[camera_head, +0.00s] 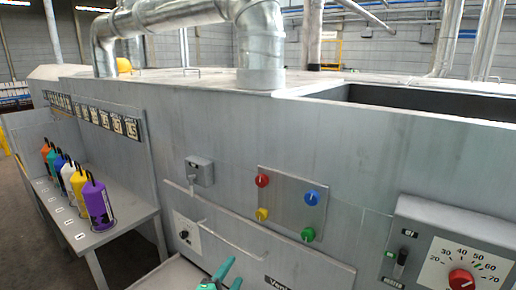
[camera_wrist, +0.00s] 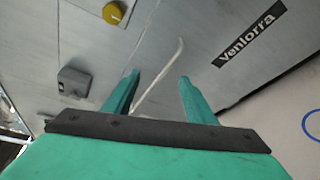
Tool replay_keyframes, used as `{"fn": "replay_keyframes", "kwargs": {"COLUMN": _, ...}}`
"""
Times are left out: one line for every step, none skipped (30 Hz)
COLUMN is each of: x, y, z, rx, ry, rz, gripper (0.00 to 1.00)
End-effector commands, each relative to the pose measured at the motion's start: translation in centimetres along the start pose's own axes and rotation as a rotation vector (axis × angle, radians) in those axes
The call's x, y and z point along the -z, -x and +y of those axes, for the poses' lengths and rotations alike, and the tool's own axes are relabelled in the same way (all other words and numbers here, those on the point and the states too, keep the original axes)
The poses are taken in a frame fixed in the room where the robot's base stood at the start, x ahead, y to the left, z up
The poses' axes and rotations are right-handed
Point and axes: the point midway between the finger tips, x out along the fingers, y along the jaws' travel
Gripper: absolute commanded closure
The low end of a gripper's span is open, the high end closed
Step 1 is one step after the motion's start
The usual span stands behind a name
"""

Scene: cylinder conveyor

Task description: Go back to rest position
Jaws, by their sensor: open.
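My gripper (camera_head: 222,277) shows at the bottom of the head view, with its green fingers apart and nothing between them. In the wrist view my gripper (camera_wrist: 158,88) has both green fingers spread, with the grey machine front behind them. A thin light handle (camera_wrist: 160,75) on the machine front appears behind the gap between the fingers. I cannot tell how far the fingers are from it.
The grey machine (camera_head: 330,130) fills the middle and right. It carries coloured knobs (camera_head: 310,197), a small box (camera_head: 199,171) and a red dial (camera_head: 461,279). A side table (camera_head: 130,222) at left holds several coloured cylinders (camera_head: 96,203).

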Motion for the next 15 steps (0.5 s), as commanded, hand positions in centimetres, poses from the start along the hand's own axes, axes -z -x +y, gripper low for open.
{"fn": "replay_keyframes", "kwargs": {"x": 0.5, "y": 0.7, "z": -2.4, "rx": 0.012, "ry": -0.041, "rz": 0.028, "gripper": 0.49}}
{"fn": "replay_keyframes", "kwargs": {"x": 0.7, "y": 1.2, "z": -3.5, "rx": 0.015, "ry": -0.07, "rz": 0.045, "gripper": 0.49}}
{"fn": "replay_keyframes", "kwargs": {"x": 1.0, "y": 1.8, "z": -4.9, "rx": 0.019, "ry": -0.109, "rz": 0.065, "gripper": 0.49}}
{"fn": "replay_keyframes", "kwargs": {"x": 1.2, "y": 2.2, "z": -6.0, "rx": 0.023, "ry": -0.139, "rz": 0.081, "gripper": 0.49}}
{"fn": "replay_keyframes", "kwargs": {"x": 1.4, "y": 2.8, "z": -7.1, "rx": 0.029, "ry": -0.168, "rz": 0.095, "gripper": 0.49}}
{"fn": "replay_keyframes", "kwargs": {"x": 1.6, "y": 3.5, "z": -8.4, "rx": 0.034, "ry": -0.209, "rz": 0.114, "gripper": 0.49}}
{"fn": "replay_keyframes", "kwargs": {"x": 1.7, "y": 4.1, "z": -9.4, "rx": 0.039, "ry": -0.24, "rz": 0.128, "gripper": 0.49}}
{"fn": "replay_keyframes", "kwargs": {"x": 1.8, "y": 4.7, "z": -10.3, "rx": 0.044, "ry": -0.271, "rz": 0.141, "gripper": 0.49}}
{"fn": "replay_keyframes", "kwargs": {"x": 1.9, "y": 5.5, "z": -11.6, "rx": 0.051, "ry": -0.314, "rz": 0.158, "gripper": 0.49}}
{"fn": "replay_keyframes", "kwargs": {"x": 1.9, "y": 6.1, "z": -12.5, "rx": 0.057, "ry": -0.346, "rz": 0.169, "gripper": 0.49}}
{"fn": "replay_keyframes", "kwargs": {"x": 2.0, "y": 6.8, "z": -13.4, "rx": 0.064, "ry": -0.378, "rz": 0.181, "gripper": 0.49}}
{"fn": "replay_keyframes", "kwargs": {"x": 2.0, "y": 7.7, "z": -14.6, "rx": 0.071, "ry": -0.421, "rz": 0.195, "gripper": 0.49}}
{"fn": "replay_keyframes", "kwargs": {"x": 2.0, "y": 8.4, "z": -15.4, "rx": 0.077, "ry": -0.454, "rz": 0.206, "gripper": 0.49}}
{"fn": "replay_keyframes", "kwargs": {"x": 1.9, "y": 9.2, "z": -16.2, "rx": 0.084, "ry": -0.487, "rz": 0.214, "gripper": 0.49}}
{"fn": "replay_keyframes", "kwargs": {"x": 1.9, "y": 10.1, "z": -17.2, "rx": 0.093, "ry": -0.532, "rz": 0.227, "gripper": 0.49}}
